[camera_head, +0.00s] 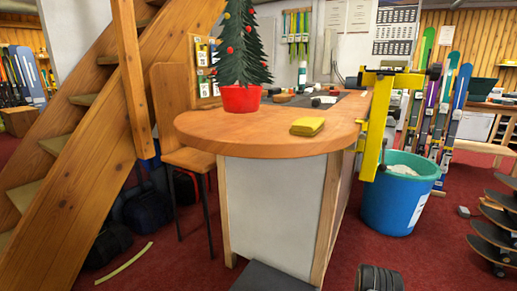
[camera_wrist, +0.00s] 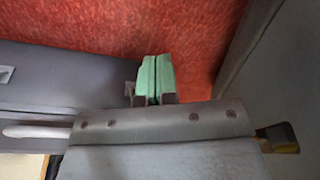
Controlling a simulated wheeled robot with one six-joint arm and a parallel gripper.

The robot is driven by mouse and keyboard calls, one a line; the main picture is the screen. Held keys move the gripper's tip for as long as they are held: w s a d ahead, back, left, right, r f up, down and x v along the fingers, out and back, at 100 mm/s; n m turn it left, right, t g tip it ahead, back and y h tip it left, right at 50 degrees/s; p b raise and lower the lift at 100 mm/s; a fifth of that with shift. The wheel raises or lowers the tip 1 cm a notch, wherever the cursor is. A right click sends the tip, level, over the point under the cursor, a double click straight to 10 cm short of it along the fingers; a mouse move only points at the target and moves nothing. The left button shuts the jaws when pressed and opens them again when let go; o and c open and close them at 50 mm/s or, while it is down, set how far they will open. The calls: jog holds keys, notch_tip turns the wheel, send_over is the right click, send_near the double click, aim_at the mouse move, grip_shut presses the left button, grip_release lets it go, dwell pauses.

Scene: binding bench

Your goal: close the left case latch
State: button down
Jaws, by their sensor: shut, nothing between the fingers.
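My gripper (camera_wrist: 157,77) shows in the wrist view with its two green fingertips together and nothing between them. It points over red carpet, close to a dark grey flat surface (camera_wrist: 62,72) at the left. A small pale fitting (camera_wrist: 5,75) shows on that surface at the picture's left edge. I cannot tell whether the surface is a case or the fitting a latch. No case or latch can be made out with certainty in the head view, and my gripper is not seen there.
A wooden-topped bench (camera_head: 250,135) stands ahead, bearing a tree in a red pot (camera_head: 241,98) and a yellow item (camera_head: 307,127). A yellow device (camera_head: 375,135) stands at its right edge beside a blue bin (camera_head: 395,205). Stacked boards (camera_head: 495,235) are farther right; a chair (camera_head: 185,158) is left.

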jog(key=shift+r, duration=0.15)
notch_tip(320, 180, up, 9)
jog(key=s+d+p, duration=0.1)
jog(key=d+p, duration=0.1)
jog(key=p, duration=0.6)
jog(key=shift+s+d, duration=0.15)
dwell(1.0)
